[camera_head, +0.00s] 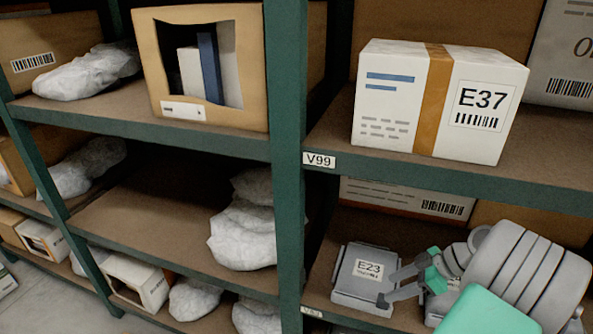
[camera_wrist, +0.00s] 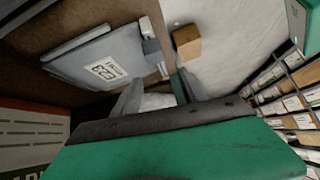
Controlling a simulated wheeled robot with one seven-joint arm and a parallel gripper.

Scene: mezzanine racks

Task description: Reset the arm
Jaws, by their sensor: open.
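My gripper (camera_head: 388,286) is open at the lower right shelf in the head view, with its dark fingers pointing left. Its fingertips are at the right edge of a flat grey package labelled E23 (camera_head: 352,287); I cannot tell whether they touch it. In the wrist view my gripper (camera_wrist: 160,92) has its fingers apart, with the grey E23 package (camera_wrist: 85,62) beyond them to the left. Nothing is seen held between the fingers. My arm covers the right part of that shelf.
A white box labelled E37 (camera_head: 395,110) stands on the shelf above, behind the green shelf edge (camera_head: 450,180). A green upright (camera_head: 287,170) stands left of the bay. Wrapped bundles (camera_head: 243,235) and an open carton (camera_head: 157,92) fill the left bays.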

